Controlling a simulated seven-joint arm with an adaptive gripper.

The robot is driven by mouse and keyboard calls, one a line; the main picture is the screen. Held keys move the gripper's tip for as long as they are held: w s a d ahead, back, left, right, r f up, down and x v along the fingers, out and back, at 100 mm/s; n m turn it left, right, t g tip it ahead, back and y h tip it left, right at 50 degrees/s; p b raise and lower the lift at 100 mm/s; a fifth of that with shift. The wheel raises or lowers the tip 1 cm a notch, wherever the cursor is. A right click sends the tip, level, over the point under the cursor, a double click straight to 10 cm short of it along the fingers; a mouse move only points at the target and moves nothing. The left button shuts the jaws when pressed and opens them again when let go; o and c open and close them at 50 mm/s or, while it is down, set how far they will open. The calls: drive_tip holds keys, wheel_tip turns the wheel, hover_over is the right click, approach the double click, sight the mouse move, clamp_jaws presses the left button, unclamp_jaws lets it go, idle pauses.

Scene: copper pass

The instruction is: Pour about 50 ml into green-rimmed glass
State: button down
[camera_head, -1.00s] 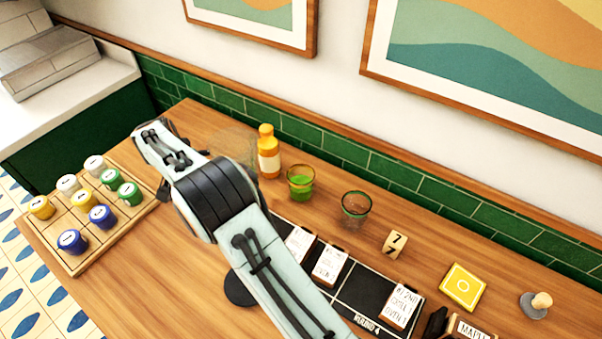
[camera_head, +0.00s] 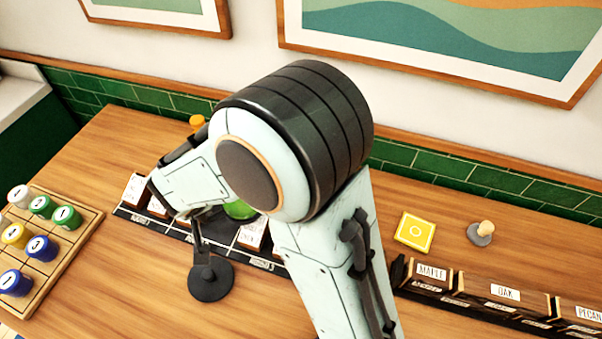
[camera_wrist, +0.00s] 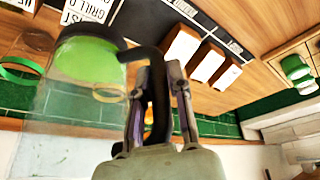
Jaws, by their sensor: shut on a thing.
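In the wrist view my gripper (camera_wrist: 160,85) is shut on the dark handle (camera_wrist: 146,54) of a clear jug (camera_wrist: 72,95). Green liquid (camera_wrist: 88,60) shows inside the jug. The wrist picture is turned, so I cannot tell how far the jug is tilted. The green-rimmed glass (camera_wrist: 20,72) is at the left edge of the wrist view, beyond the jug and partly cut off. I cannot see what is in it.
An orange-capped bottle (camera_head: 197,122) stands at the back by the tiled wall. A card rail (camera_head: 180,229) runs below my arm, with a black disc (camera_head: 210,280) in front. A yellow tile (camera_head: 415,232) lies right.

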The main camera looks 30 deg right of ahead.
drive_tip(key=shift+s+d+f, duration=0.1)
drive_tip(key=shift+s+d, duration=0.2)
drive_tip(key=shift+s, duration=0.3)
drive_tip(key=shift+s+d, duration=0.3)
drive_tip(key=shift+s, duration=0.3)
drive_tip(key=shift+d, duration=0.1)
